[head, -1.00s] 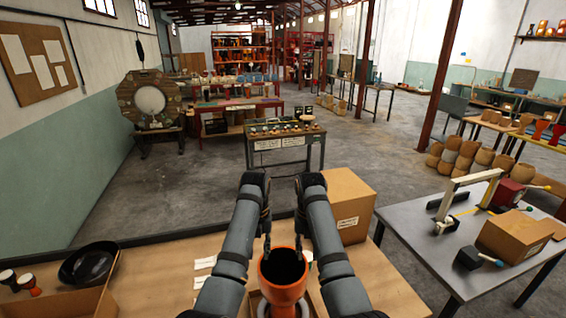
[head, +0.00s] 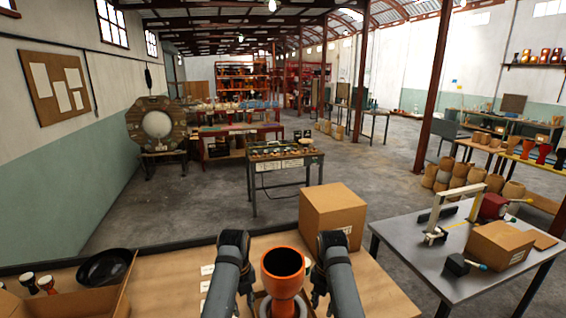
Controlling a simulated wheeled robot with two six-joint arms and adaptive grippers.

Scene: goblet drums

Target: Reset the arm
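An orange goblet drum (head: 284,290) with a dark open top stands upright on the wooden bench at the bottom centre, its base in what looks like a pale ring-shaped holder partly hidden by it. My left gripper (head: 248,286) hangs close to the drum's left side, mostly covered by my own arm. My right gripper (head: 318,284) hangs on the drum's right side, likewise mostly covered. Both look apart from the drum. The fingertips do not show clearly, so I cannot tell their opening.
A closed cardboard box (head: 332,216) stands on the bench behind my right arm. An open carton (head: 95,293), a black bowl (head: 103,268) and small drums (head: 30,283) are at the left. A grey metal table (head: 410,250) with tools and a box stands at right.

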